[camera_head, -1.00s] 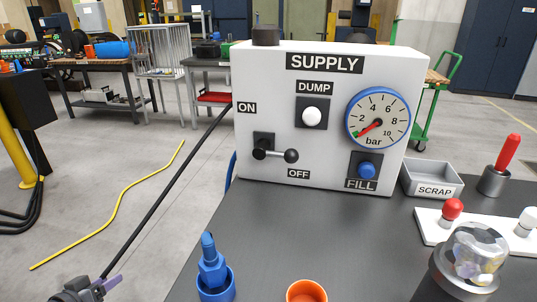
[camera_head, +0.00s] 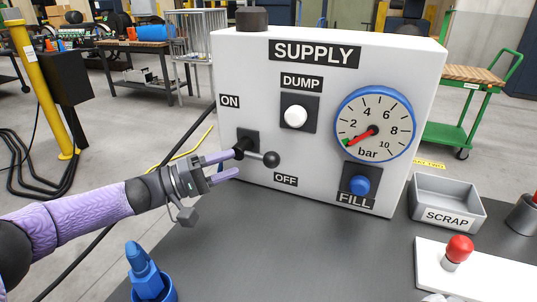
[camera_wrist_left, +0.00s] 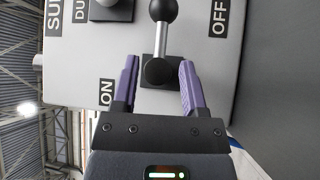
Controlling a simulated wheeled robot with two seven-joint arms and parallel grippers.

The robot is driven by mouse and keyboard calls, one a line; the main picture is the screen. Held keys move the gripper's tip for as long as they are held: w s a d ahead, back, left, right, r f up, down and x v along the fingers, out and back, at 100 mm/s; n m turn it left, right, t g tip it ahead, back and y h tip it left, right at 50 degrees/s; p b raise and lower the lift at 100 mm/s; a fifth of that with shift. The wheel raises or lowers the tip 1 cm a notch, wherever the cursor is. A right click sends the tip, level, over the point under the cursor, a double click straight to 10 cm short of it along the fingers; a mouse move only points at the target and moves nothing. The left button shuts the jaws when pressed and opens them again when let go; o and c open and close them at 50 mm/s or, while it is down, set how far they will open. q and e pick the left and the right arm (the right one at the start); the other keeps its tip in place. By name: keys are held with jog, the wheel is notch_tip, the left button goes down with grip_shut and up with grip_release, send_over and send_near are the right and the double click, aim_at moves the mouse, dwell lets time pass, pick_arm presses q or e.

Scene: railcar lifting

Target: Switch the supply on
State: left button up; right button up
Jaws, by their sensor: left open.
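The white supply box (camera_head: 310,190) stands on the dark table with a lever (camera_head: 262,156) low on its left side. The lever's black knob points right, level with or slightly above the OFF label (camera_head: 286,180); the ON label (camera_head: 229,101) is above the pivot. My left gripper (camera_head: 226,165) is open at the lever's pivot end. In the left wrist view, its purple fingers (camera_wrist_left: 158,85) lie on either side of the pivot hub (camera_wrist_left: 159,71), and the lever's rod and knob (camera_wrist_left: 163,12) extend beyond the fingertips. Contact cannot be told. My right gripper is not in view.
The box also carries a white DUMP button (camera_head: 295,117), a gauge (camera_head: 374,124) with its needle near the low end, and a blue FILL button (camera_head: 359,186). A SCRAP tray (camera_head: 447,198), a red-knobbed piece (camera_head: 458,250) and a blue fitting (camera_head: 146,272) are on the table.

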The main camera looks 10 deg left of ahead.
aim_at(255, 157)
pick_arm(q)
jog(key=b+x, duration=0.1)
jog(key=x, duration=0.4)
jog(key=shift+w+d+f, duration=0.15)
jog(key=shift+w+d+b, duration=0.2)
jog(key=shift+d+b, duration=0.1)
jog(key=shift+r, duration=0.2)
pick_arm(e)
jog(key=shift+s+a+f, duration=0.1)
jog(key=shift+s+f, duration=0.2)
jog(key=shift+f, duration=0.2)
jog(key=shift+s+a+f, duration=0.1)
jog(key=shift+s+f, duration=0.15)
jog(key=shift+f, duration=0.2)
pick_arm(q)
grip_shut()
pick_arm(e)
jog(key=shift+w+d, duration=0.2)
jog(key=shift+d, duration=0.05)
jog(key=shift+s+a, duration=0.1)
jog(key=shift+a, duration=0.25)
pick_arm(q)
jog(key=shift+f, duration=0.1)
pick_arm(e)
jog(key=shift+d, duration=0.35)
